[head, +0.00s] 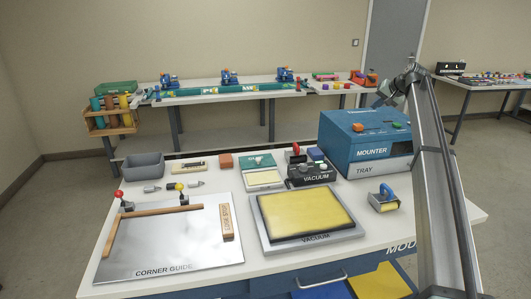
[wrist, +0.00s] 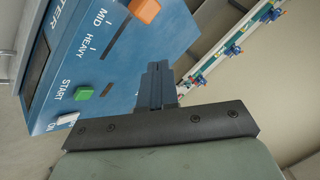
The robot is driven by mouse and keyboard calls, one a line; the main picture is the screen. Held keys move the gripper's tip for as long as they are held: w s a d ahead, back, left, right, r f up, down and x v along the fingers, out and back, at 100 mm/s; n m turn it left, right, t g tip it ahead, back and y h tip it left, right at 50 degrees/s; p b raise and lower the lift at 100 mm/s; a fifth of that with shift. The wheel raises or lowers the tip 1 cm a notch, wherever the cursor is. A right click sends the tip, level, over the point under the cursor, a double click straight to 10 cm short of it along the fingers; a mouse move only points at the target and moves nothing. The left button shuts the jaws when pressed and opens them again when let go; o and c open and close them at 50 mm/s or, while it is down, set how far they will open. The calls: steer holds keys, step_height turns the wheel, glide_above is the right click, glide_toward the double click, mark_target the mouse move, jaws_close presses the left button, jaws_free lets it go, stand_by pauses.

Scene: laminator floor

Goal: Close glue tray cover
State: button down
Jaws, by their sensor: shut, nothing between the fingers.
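The glue tray (head: 264,179) is a small pale, cream-filled tray near the back middle of the white table. Its green cover (head: 258,161) stands tilted up along the tray's back edge, so the tray is uncovered. My gripper (head: 380,99) is up in the air above the blue mounter, well to the right of the tray and higher than it. In the wrist view its dark fingers (wrist: 158,84) are together with nothing between them. The glue tray does not show in the wrist view.
The blue mounter (head: 352,150) stands right of the tray, below my gripper. The vacuum unit (head: 309,171) sits right beside the tray, and a yellow-topped vacuum plate (head: 303,213) lies in front. The corner guide board (head: 165,252) lies front left.

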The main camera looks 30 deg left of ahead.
steer(key=s+a+f+n+h, duration=0.2)
steer(key=s+a+f, duration=0.4)
steer(key=a, duration=0.8)
steer(key=s+a+f+n+g+h, duration=0.1)
steer(key=s+a+f, duration=0.2)
steer(key=s+a, duration=0.85)
steer(key=s+a+f+n+h, duration=0.2)
steer(key=s+a+f, duration=0.25)
steer(key=a, duration=1.25)
steer(key=x, duration=1)
steer(key=shift+w+a+f, duration=0.1)
steer(key=shift+w+f, duration=0.05)
steer(key=shift+w, duration=0.15)
steer(key=shift+s+d+f, duration=0.15)
steer(key=shift+s+d, duration=0.3)
steer(key=shift+s, duration=0.1)
steer(key=shift+s+d+f, duration=0.15)
steer(key=shift+s+d, duration=0.25)
steer(key=shift+s, duration=0.15)
steer(key=shift+s+d+f, duration=0.15)
steer(key=shift+s+d, duration=0.2)
steer(key=shift+s, duration=0.15)
